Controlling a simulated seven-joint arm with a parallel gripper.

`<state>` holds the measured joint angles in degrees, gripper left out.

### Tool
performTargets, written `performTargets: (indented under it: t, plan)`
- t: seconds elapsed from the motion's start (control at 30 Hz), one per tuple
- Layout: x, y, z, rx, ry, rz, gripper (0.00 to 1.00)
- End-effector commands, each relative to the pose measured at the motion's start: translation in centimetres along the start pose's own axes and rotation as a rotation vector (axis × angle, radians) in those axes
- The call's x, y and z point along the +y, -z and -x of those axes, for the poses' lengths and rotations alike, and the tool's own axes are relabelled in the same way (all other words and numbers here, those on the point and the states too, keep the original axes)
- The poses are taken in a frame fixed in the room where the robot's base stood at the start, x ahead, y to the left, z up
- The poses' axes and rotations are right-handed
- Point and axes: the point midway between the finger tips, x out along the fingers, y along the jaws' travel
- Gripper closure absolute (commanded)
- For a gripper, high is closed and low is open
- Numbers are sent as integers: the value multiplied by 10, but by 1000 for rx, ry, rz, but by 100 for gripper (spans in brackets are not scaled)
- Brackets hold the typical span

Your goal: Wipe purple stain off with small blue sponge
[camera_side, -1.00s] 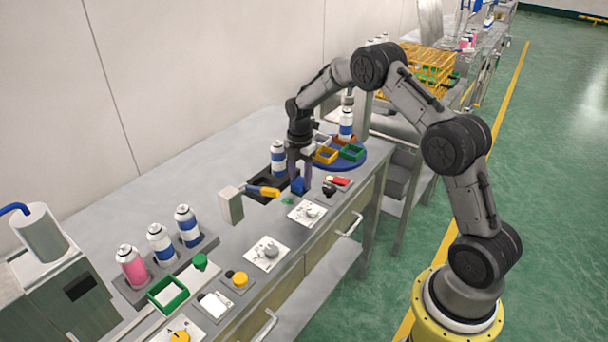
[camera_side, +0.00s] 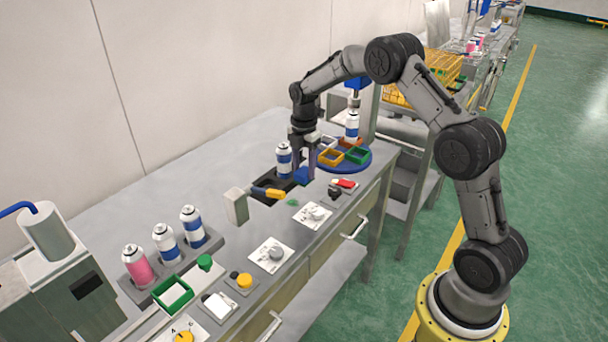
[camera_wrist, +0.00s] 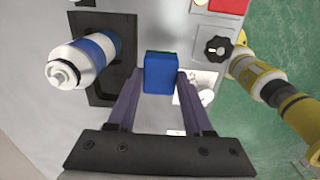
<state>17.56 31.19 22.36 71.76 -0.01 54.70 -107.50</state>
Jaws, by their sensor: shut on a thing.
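My gripper (camera_side: 303,176) is shut on a small blue sponge (camera_wrist: 160,73) and holds it above the bench. In the wrist view the sponge sits between the fingertips, with a green edge showing behind it. In the side view the sponge is mostly hard to tell from the dark purple-blue fingers. I see no clear purple stain in either view. A small green patch (camera_side: 292,203) lies on the bench, a little below and left of the gripper in the side view.
A blue-and-white can (camera_side: 284,158) stands in a black recess left of the gripper. A yellow-handled fixture (camera_side: 268,192) is close by. A round blue tray with coloured bins (camera_side: 345,152) is behind right. A black knob (camera_wrist: 216,48) and red switch (camera_side: 345,183) are at right.

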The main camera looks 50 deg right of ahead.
Motion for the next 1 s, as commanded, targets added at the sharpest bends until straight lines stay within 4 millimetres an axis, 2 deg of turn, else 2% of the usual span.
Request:
performTargets:
  t: [0.17,0.57,1.0]
  plan:
    - [0,0,11,0,-1,0,94]
    - [0,0,14,0,-1,0,94]
    - [0,0,42,0,-1,0,94]
